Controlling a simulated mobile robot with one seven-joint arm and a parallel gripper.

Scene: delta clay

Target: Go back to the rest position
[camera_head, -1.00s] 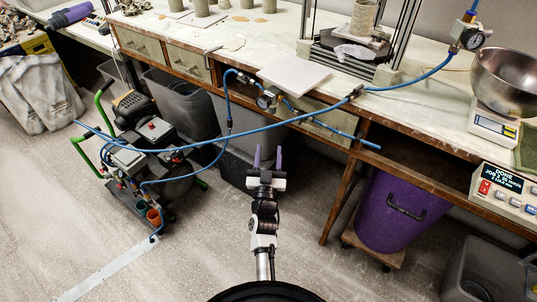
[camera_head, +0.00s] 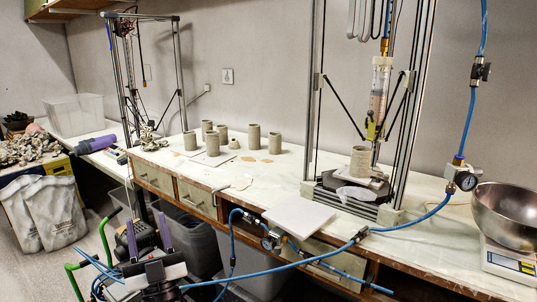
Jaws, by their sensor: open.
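My gripper (camera_head: 152,236) is at the lower left of the head view. Its two purple fingers point up and stand apart, with nothing between them. It is in front of the workbench (camera_head: 440,240), near the drawers. The lower part of my arm is cut off by the bottom edge of the picture.
A blue air hose (camera_head: 270,270) crosses in front of the bench near my gripper. A green-handled compressor (camera_head: 110,240) stands behind it. A delta clay printer (camera_head: 360,190), several clay cylinders (camera_head: 253,138), a white board (camera_head: 298,216) and a steel bowl (camera_head: 508,212) are on the bench.

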